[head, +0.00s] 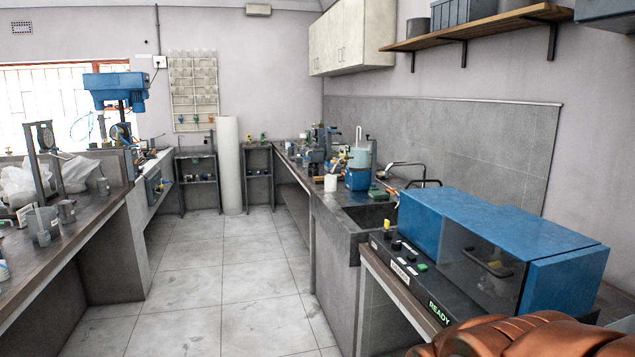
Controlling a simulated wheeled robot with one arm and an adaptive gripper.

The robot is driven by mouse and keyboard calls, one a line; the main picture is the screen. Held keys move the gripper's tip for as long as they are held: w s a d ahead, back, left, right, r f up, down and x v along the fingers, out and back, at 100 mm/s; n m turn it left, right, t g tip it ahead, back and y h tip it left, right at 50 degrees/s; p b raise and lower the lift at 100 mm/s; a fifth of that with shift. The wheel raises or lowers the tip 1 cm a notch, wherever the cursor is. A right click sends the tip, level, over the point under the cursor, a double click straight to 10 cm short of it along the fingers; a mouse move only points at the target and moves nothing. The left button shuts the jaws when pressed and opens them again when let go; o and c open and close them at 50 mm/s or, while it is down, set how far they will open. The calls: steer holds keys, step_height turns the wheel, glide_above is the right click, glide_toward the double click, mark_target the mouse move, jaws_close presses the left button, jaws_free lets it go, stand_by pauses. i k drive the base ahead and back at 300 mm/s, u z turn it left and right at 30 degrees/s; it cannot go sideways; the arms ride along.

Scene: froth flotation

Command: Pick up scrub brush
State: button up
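I cannot clearly make out a scrub brush in the head view. A small green item (378,194) lies on the counter by the sink's far edge, too small to identify. My gripper is not in view.
A blue machine (495,235) with a "READY" display stands on the right bench, near the sink (370,215). A white tub (331,183) and blue equipment (357,178) stand beyond the sink. A cluttered bench (75,215) runs along the left. The tiled floor (225,285) between is clear.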

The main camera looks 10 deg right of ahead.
mark_target(316, 180)
steer(key=u, duration=0.2)
steer(key=i, duration=4.15)
steer(key=z, duration=0.5)
steer(key=i, duration=1.95)
steer(key=z, duration=0.25)
